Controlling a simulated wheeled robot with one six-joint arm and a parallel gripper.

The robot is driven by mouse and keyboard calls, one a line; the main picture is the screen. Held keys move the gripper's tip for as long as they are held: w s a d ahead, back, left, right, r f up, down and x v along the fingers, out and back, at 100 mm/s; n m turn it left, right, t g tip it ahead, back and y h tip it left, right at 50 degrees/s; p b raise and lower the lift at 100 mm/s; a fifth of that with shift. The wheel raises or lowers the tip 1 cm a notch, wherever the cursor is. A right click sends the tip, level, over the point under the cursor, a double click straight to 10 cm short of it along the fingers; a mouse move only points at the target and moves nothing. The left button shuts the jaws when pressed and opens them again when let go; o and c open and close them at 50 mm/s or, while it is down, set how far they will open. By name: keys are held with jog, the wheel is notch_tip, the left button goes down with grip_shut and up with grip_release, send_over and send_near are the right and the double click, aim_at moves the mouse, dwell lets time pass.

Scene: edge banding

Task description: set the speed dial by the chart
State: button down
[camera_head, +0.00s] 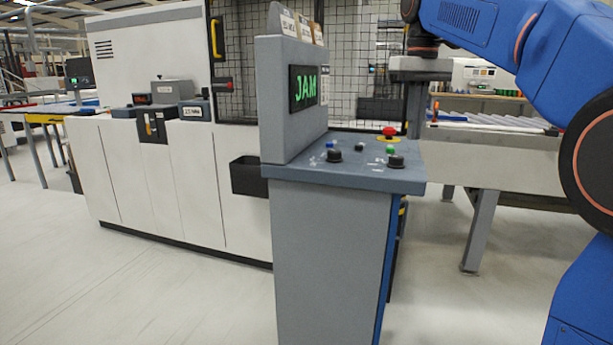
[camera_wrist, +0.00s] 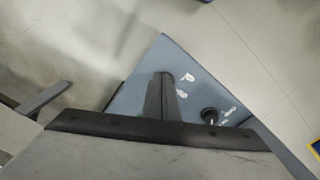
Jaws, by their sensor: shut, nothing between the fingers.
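Two black knobs stand on the console's sloping top in the head view, a left knob (camera_head: 333,156) and a right knob (camera_head: 396,161). I cannot tell which is the speed dial, and their settings are too small to read. Small cards (camera_head: 288,24) sit on top of the console's upright display; their print is unreadable, and I cannot tell whether one is the chart. In the wrist view my gripper (camera_wrist: 168,80) is shut and empty, pointing over the blue-grey console top. One black knob (camera_wrist: 209,115) shows to its right, apart from it, beside white markings.
A screen (camera_head: 305,88) on the upright reads JAM in green. A red button (camera_head: 389,132) and a green button (camera_head: 390,149) share the console top (camera_head: 290,173). White machine cabinets (camera_head: 195,165) stand left, a conveyor (camera_head: 500,135) right. The front floor is clear.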

aim_at(396, 161)
jog(key=shift+a+f, duration=0.5)
jog(key=shift+f, duration=0.5)
jog(key=shift+a+f, duration=0.5)
jog(key=shift+f, duration=0.5)
jog(key=shift+a+f, duration=0.5)
jog(key=shift+f, duration=0.5)
jog(key=shift+d, duration=0.7)
